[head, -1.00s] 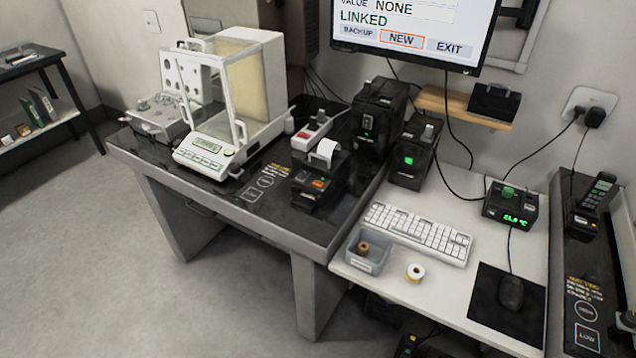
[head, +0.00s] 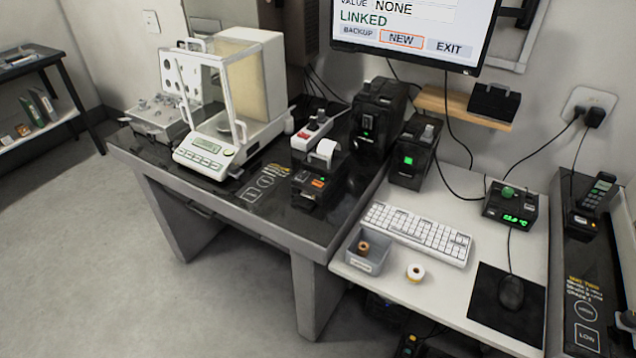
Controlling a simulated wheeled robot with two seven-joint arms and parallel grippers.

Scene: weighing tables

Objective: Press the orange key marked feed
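An orange key (head: 318,183) shows on the front of a small black printer (head: 312,196); its marking is too small to read. A white paper roll (head: 326,149) stands at the printer's top. The printer sits on the dark weighing table (head: 283,214), right of the white balance (head: 204,152) and near the table's front right part. Neither of my grippers is in the head view, and nothing covers the orange key.
A white desk (head: 400,285) adjoins on the right with a keyboard (head: 420,234), a grey bin (head: 366,255), a tape roll (head: 415,272) and a mouse (head: 511,291). Black units (head: 378,115) stand behind the printer. A screen (head: 415,25) hangs above. The floor in front is clear.

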